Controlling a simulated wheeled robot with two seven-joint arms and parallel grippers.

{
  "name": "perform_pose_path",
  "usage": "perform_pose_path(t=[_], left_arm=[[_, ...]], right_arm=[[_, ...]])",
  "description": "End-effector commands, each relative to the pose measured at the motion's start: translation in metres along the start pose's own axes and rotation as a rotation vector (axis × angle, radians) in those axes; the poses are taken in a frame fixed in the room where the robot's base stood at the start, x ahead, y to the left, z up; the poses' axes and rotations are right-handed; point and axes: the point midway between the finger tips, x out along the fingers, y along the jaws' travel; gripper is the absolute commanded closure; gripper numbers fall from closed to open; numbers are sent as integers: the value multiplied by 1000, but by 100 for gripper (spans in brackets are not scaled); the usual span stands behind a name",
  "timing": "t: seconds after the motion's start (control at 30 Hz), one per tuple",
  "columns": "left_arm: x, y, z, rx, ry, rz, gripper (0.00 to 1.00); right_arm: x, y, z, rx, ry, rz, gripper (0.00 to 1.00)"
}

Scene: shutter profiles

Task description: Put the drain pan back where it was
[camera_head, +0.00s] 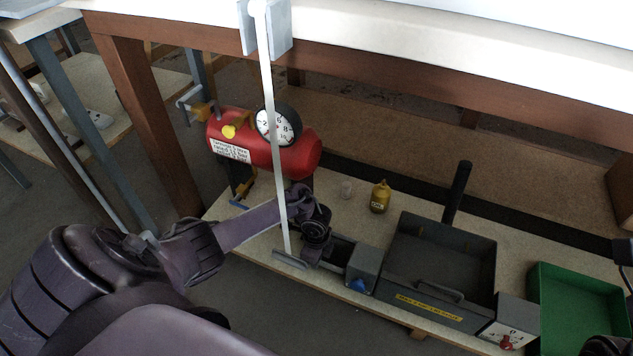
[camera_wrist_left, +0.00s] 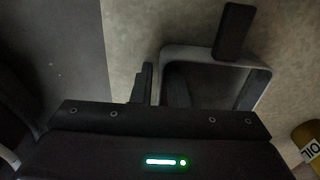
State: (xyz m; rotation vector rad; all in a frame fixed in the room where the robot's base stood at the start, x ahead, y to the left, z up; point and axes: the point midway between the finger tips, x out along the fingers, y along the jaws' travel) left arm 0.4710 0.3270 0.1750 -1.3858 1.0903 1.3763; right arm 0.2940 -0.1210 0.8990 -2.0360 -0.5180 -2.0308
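The thing I take for the drain pan is a small dark tray with a lighter grey rim (camera_head: 342,250). It lies at the left part of the low shelf and is partly hidden by my left gripper (camera_head: 316,238). In the left wrist view its grey rim (camera_wrist_left: 213,55) frames a dark inside. One side of the rim runs between the close-set fingers of my left gripper (camera_wrist_left: 160,88), which look shut on it. Whether the pan touches the shelf is unclear. Dark parts of my right arm show at the right edge, too cut off to read the gripper.
A grey box with a blue knob (camera_head: 364,268) stands right of the pan. Beyond are a large grey bin (camera_head: 430,305) and a green bin (camera_head: 577,285). A red tank (camera_head: 255,147) stands behind left, a yellow oil bottle (camera_head: 380,197) behind. A thin pale bar (camera_head: 270,90) hangs in front.

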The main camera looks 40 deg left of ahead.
Motion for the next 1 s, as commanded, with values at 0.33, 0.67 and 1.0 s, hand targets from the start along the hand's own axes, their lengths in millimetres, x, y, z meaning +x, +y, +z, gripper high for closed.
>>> perform_pose_path(t=[0.33, 0.67, 1.0], left_arm=[[-1, 0, 0, 0, 0, 1, 76], [-54, -1, 0, 1, 1, -2, 76], [-114, 0, 0, 0, 0, 0, 76]], right_arm=[[0, 0, 0, 1, -1, 1, 31], [10, 5, 3, 5, -57, 26, 31], [25, 8, 4, 15, -105, 51, 31]])
